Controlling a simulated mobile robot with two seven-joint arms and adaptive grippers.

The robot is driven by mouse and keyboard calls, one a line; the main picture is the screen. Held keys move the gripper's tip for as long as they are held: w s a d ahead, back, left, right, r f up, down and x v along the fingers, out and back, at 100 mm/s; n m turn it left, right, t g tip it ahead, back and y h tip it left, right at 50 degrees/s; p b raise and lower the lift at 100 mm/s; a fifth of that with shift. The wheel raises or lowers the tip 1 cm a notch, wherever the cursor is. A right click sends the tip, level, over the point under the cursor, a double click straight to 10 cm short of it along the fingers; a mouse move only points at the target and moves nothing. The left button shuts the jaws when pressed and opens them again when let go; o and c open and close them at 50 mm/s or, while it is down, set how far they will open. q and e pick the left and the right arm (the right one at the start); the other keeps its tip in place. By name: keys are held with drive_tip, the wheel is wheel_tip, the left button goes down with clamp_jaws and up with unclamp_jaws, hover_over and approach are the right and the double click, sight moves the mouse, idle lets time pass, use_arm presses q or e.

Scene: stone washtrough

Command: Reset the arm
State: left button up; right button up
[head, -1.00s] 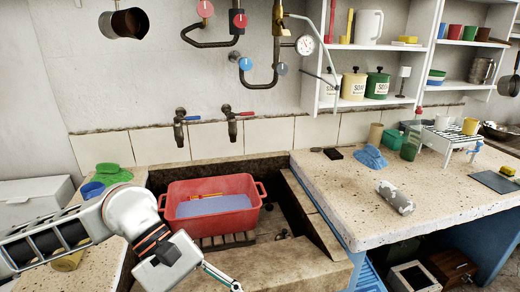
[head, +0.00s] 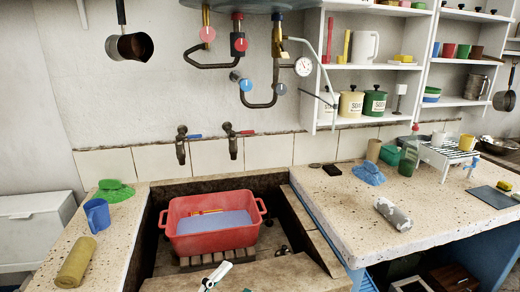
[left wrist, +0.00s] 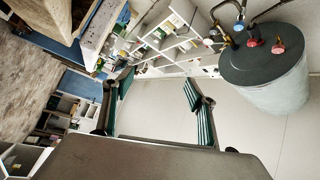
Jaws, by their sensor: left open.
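My left gripper (left wrist: 158,88) shows in the left wrist view with its two green-padded fingers spread wide apart. Nothing is between them. The wrist view is tilted, with shelves, wall and a hanging grey tank behind the fingers. In the head view only a small white and dark part of my left arm (head: 216,276) shows at the bottom edge, in front of the trough. The rest of that arm is out of the picture. My right gripper is in neither view.
A red tub (head: 214,237) of water sits in the stone trough. A blue mug (head: 97,215), green cloth (head: 113,191) and yellowish cylinder (head: 76,262) are on the left ledge. A mottled cylinder (head: 393,214) and blue cloth (head: 368,174) lie on the right counter. Taps (head: 232,141) project above the trough.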

use_arm(q)
drive_tip(key=s+a+f+n+g+y, duration=0.2)
drive_tip(key=s+a+f+n+y, duration=0.1)
drive_tip(key=f, duration=0.6)
drive_tip(key=s+a+f+n+g+y, duration=0.2)
drive_tip(key=s+a+f+n, duration=0.4)
drive_tip(key=f, duration=0.4)
drive_tip(key=s+a+f+n+g+y, duration=0.1)
drive_tip(key=s+a+f+n+y, duration=0.4)
drive_tip(key=f, duration=0.4)
drive_tip(key=shift+s+f+n+g+p, duration=0.35)
drive_tip(key=shift+s+n, duration=0.5)
drive_tip(key=shift+n, duration=0.35)
